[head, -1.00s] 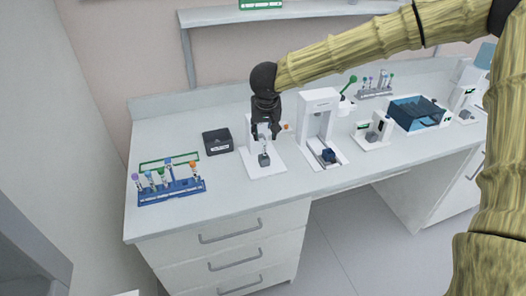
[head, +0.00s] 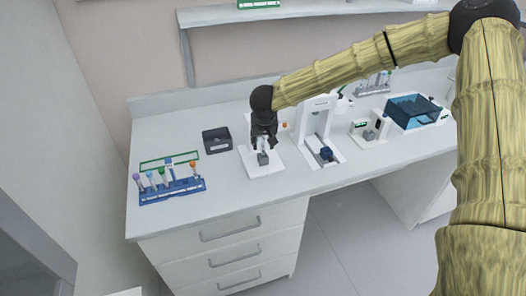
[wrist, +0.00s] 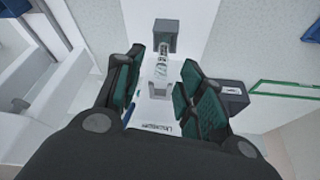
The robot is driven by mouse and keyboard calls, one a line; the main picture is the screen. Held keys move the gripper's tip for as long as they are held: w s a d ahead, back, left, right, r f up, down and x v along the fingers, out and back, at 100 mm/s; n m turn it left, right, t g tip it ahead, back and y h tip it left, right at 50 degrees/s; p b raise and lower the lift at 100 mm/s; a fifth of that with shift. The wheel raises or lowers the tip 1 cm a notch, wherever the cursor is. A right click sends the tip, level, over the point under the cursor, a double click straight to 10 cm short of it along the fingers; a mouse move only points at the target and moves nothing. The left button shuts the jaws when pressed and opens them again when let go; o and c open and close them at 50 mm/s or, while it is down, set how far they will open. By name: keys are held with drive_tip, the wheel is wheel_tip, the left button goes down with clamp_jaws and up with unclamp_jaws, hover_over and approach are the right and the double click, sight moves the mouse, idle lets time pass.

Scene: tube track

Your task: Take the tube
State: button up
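A clear tube (wrist: 162,68) shows in the wrist view, at a small grey block (wrist: 163,38) on a white base plate. In the head view the grey block (head: 263,158) sits on the white stand (head: 258,170), mid-left on the bench; the tube there is small and partly hidden by my gripper. My gripper (head: 263,144) is low over this stand. In the wrist view my gripper (wrist: 164,68) is open, with one finger on either side of the tube and gaps visible on both sides.
A blue rack (head: 172,194) with several colour-capped tubes stands at the left. A black box (head: 217,140) is left of the stand. A white device (head: 317,120) stands close on the right. Bench front is clear.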

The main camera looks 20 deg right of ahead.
drive_tip(key=shift+w+f, duration=0.1)
drive_tip(key=shift+f, duration=0.05)
clamp_jaws()
idle(0.4)
wheel_tip(320, 180, up, 18)
drive_tip(key=b, duration=0.3)
idle(0.4)
